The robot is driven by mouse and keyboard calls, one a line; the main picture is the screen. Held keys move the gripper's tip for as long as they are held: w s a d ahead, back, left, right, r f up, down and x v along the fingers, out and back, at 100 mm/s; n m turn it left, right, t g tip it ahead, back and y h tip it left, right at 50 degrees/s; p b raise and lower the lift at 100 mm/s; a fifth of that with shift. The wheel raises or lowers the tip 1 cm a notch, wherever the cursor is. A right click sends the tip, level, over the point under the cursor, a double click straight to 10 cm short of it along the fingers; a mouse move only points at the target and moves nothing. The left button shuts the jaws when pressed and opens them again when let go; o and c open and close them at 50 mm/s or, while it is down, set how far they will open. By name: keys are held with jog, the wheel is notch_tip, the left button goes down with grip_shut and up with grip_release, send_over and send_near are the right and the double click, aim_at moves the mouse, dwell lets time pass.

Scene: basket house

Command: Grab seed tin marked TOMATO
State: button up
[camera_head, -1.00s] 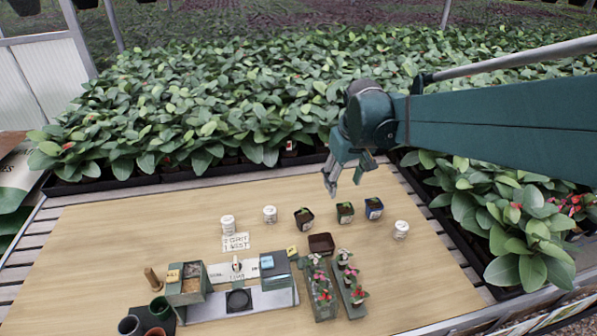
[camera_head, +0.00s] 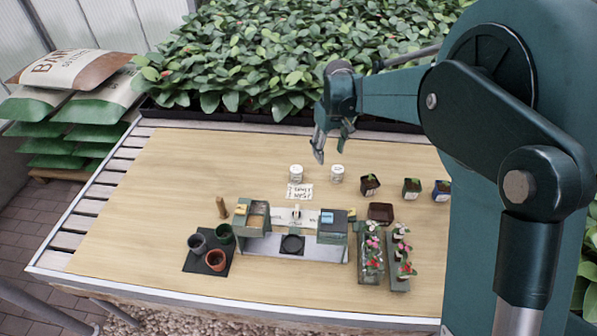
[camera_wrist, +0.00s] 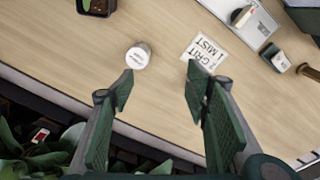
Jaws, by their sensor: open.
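Two small white tins stand on the wooden tabletop in the head view, one on the left (camera_head: 296,174) and one on the right (camera_head: 337,174). Their markings are too small to read there. My gripper (camera_head: 332,150) hangs open above the far part of the table, beyond the tins. In the wrist view one white tin (camera_wrist: 138,55) shows ahead of my open, empty gripper (camera_wrist: 160,80), nearer the left finger. The print on its lid is not legible, so I cannot tell which is TOMATO.
A printed card (camera_head: 299,191) lies before the tins. Potted seedlings (camera_head: 370,184) stand to their right. A bench station (camera_head: 292,235), flower trays (camera_head: 398,265) and empty pots (camera_head: 215,259) sit nearer. Dense plants (camera_head: 260,60) border the back. The table's left side is clear.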

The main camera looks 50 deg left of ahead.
jog(key=n+p, duration=0.1)
jog(key=n, duration=0.1)
send_over(296, 169)
jog(key=shift+h, duration=0.3)
notch_tip(296, 169, down, 7)
jog(key=shift+f, duration=0.15)
jog(key=shift+f, duration=1.15)
jog(key=shift+f, duration=0.15)
jog(key=shift+f+b, duration=0.8)
jog(key=shift+f, duration=1.65)
jog(key=shift+c, duration=0.6)
jog(key=c, duration=0.9)
